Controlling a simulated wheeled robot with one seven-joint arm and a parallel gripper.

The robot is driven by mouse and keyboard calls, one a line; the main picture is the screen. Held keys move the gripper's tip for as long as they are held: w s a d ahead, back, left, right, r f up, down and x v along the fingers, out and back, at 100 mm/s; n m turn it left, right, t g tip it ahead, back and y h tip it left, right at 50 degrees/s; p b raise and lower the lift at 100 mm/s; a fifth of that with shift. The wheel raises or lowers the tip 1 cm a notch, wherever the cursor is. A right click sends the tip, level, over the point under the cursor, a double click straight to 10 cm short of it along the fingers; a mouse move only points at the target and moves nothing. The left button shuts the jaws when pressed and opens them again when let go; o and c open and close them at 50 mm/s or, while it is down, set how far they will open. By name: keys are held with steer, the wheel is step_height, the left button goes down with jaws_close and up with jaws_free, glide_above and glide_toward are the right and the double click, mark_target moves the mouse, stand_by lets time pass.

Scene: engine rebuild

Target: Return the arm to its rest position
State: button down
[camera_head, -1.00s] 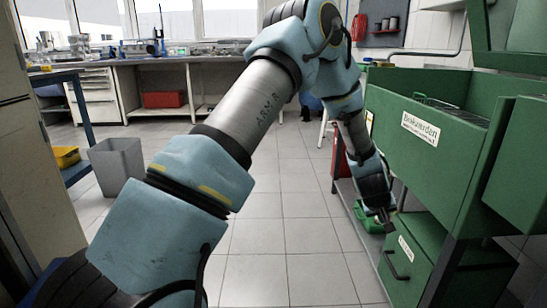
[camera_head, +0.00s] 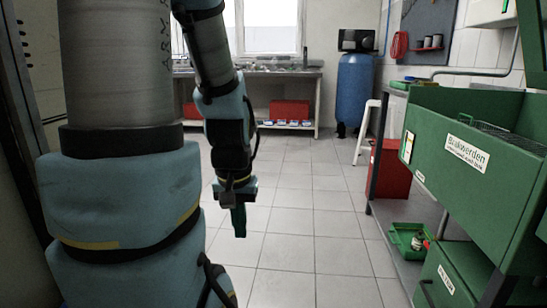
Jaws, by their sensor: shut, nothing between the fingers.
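My arm rises at the left in the head view, in blue covers and grey tube, and its forearm hangs down towards the middle. My gripper (camera_head: 239,221) points down over the tiled floor, left of centre. Its fingers are together and I see nothing held in them. It is apart from the green washing unit and from the workbench.
A green washing unit (camera_head: 462,190) stands at the right, with a green tray (camera_head: 408,252) on the low shelf beside it. A red bin (camera_head: 391,172), white stool (camera_head: 366,128) and blue tank (camera_head: 355,92) stand farther back. The tiled floor (camera_head: 315,235) in the middle is clear.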

step_height(320, 180, up, 26)
steer(key=p, duration=2.4)
steer(key=shift+w+d+r+p, duration=0.2)
steer(key=shift+w+p, duration=0.1)
steer(key=shift+p, duration=0.1)
